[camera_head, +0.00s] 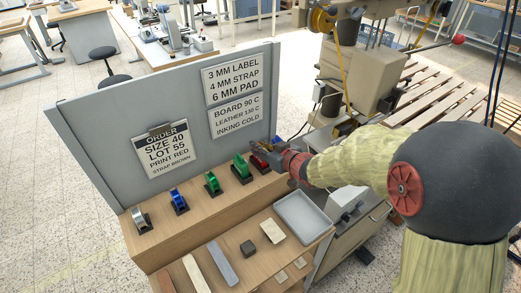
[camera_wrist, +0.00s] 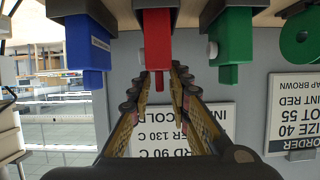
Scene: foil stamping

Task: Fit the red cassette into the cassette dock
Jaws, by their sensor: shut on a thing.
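In the wrist view, which is upside down, the red cassette (camera_wrist: 157,40) is a red block with a narrow tab. My gripper (camera_head: 280,161) reaches it from the right. In the wrist view my gripper's (camera_wrist: 163,72) two fingers close around the tab, and the cassette still appears at its place on the shelf. A green cassette (camera_wrist: 232,40) and a blue cassette (camera_wrist: 88,45) flank it, both apart from the fingers. I cannot make out the cassette dock for certain.
Green, blue and silver rolls (camera_head: 179,201) stand along the shelf. A grey panel (camera_head: 100,130) with signs rises behind. A grey tray (camera_head: 303,218) and several small blocks lie on the lower bench. A stamping machine (camera_head: 358,80) stands at the back right.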

